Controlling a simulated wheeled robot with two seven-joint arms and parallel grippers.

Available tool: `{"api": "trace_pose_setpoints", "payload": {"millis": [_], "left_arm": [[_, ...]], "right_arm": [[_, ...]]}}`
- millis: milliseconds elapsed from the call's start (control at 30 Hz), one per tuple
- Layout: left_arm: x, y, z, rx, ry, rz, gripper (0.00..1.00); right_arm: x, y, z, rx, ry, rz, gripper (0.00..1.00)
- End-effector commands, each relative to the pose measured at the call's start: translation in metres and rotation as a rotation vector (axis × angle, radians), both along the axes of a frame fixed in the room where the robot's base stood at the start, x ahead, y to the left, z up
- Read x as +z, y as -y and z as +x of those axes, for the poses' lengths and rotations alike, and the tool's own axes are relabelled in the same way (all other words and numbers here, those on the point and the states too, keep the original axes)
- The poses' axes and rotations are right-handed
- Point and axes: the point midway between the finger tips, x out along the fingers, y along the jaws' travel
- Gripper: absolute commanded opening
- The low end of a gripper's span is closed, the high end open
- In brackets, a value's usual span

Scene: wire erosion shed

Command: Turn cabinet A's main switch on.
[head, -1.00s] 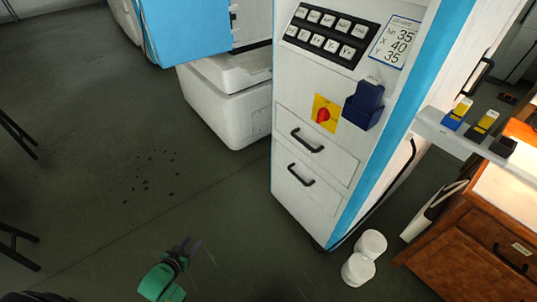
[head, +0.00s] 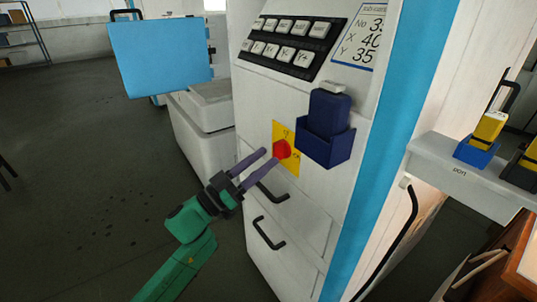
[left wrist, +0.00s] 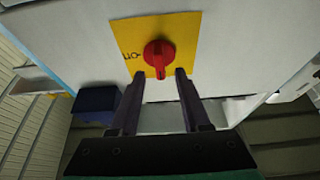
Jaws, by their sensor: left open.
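The main switch is a red rotary knob (head: 282,149) on a yellow plate (head: 278,129), on the front of a white and blue cabinet (head: 310,190). No letter A is readable on the cabinet. The knob (left wrist: 159,54) also shows in the left wrist view, with small dark lettering to its left on the plate (left wrist: 182,24). My left gripper (head: 270,156) is open and empty, its fingertips close to the knob. In the left wrist view its fingers (left wrist: 160,73) lie either side of the knob's lower edge. Contact cannot be told. My right gripper is not in view.
A dark blue holder (head: 325,148) juts out right of the switch. Drawer handles (head: 268,234) stick out below it. A black button panel (head: 290,44) is above. A shelf (head: 465,178) with yellow and blue items stands right. The floor at left is clear.

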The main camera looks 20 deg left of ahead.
Motion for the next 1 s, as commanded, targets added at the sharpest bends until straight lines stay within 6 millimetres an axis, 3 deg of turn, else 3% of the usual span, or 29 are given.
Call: {"api": "trace_pose_setpoints", "payload": {"millis": [133,400,433,533,1000], "left_arm": [[0.008,0.011,0.015,0.001,0.0,-0.002,0.47],[0.008,0.014,0.017,0.001,-0.002,-0.001,0.47],[0.008,0.013,0.017,0.001,-0.002,-0.001,0.39],[0.008,0.013,0.017,0.001,-0.002,-0.001,0.01],[0.007,0.013,0.017,0.001,0.028,0.037,0.0]], "right_arm": [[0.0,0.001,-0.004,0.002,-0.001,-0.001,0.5],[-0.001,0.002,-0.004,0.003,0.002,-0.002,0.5],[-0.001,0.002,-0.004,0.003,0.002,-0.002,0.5],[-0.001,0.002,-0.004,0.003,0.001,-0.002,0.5],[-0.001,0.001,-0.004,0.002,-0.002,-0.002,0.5]]}}
